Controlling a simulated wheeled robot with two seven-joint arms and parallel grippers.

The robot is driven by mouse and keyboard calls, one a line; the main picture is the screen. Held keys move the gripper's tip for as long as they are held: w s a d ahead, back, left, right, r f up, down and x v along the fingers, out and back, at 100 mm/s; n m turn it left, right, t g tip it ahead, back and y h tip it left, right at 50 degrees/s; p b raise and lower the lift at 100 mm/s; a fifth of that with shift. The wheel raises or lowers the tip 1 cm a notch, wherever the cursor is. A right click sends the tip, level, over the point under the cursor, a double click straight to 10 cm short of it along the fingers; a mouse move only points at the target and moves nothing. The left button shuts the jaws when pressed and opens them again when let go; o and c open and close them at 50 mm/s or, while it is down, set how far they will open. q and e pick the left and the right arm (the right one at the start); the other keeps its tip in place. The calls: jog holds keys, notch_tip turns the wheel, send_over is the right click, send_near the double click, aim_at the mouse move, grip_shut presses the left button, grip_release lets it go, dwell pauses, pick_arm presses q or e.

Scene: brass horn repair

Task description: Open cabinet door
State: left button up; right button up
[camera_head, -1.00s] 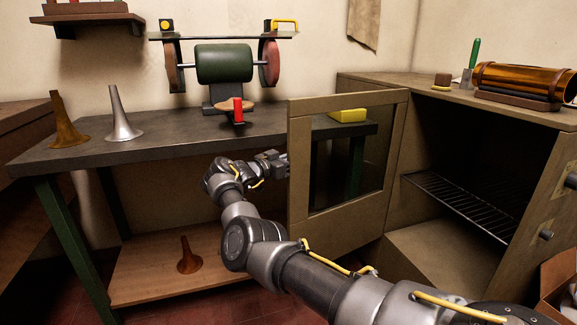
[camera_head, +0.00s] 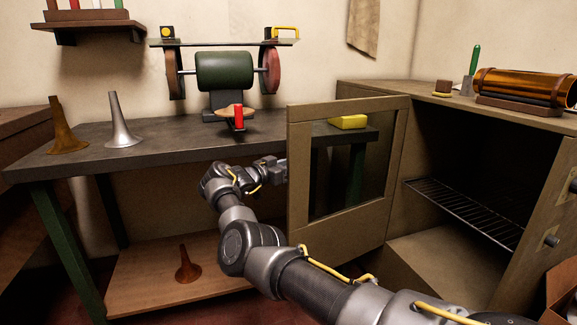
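The cabinet (camera_head: 528,188) stands at the right, with its dark interior and a wire rack (camera_head: 464,212) showing. Its door (camera_head: 297,188), a tan frame with a window, is swung wide open to the left and reaches toward the workbench. My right arm comes in from the lower right and passes in front of the door. Its gripper (camera_head: 281,170) is at the door's free left edge; the fingertips are partly hidden there, so I cannot tell whether they grip anything. My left gripper is not in view.
A dark workbench (camera_head: 180,137) stands behind the door, with two horn bells, a green grinder (camera_head: 225,72) and a yellow block (camera_head: 348,122). Another bell (camera_head: 187,268) sits on the lower shelf. A copper cylinder (camera_head: 525,87) lies on the cabinet top. A cardboard box (camera_head: 562,290) is at lower right.

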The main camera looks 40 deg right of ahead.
jog(key=shift+s+d, duration=0.1)
jog(key=shift+d, duration=0.05)
